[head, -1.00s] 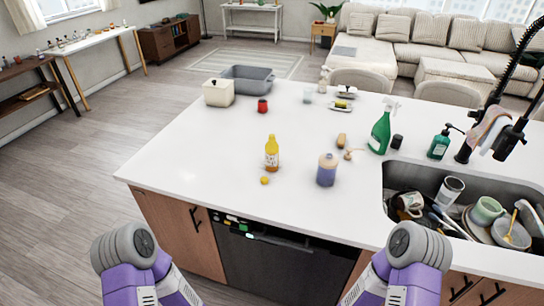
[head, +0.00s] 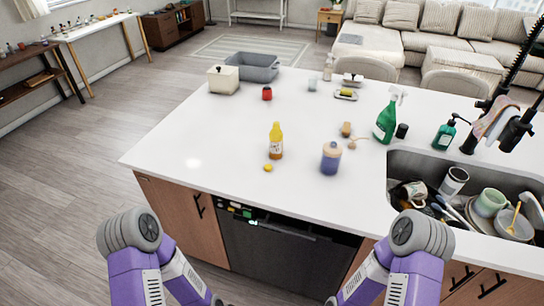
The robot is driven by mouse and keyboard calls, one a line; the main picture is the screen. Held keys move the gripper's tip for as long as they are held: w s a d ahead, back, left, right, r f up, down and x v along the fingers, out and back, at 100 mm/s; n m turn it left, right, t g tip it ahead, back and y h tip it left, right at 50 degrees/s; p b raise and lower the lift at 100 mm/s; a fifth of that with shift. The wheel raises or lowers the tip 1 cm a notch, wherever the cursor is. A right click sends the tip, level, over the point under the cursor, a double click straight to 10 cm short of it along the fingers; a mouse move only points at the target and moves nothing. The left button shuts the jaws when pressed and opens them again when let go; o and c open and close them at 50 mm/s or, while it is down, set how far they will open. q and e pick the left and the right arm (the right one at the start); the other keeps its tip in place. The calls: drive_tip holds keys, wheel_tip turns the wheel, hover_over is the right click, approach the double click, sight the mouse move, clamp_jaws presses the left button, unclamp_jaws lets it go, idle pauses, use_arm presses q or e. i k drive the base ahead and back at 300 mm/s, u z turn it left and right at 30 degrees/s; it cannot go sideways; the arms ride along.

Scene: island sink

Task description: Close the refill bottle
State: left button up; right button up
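A yellow bottle (head: 276,142) with a white label stands upright on the white island counter. A small round yellow cap-like piece (head: 268,168) lies on the counter just in front of it, apart from it. A purple-blue jar (head: 331,158) with a beige top stands to the right of the bottle. Which of these is the refill bottle is not marked. My two arms show at the bottom of the head view, below the counter's front edge. Their grippers are out of view, and neither arm touches anything on the counter.
A green spray bottle (head: 386,120), a dark cup (head: 402,131) and a green soap pump (head: 444,134) stand near the sink (head: 405,165), which is full of dishes. A white canister (head: 223,80), grey basin (head: 253,66) and red jar (head: 267,94) are further back. The counter's left front is clear.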

sight(277, 135)
drive_tip(key=u, duration=1.1)
drive_tip(key=i, duration=0.65)
drive_tip(key=z, duration=2.15)
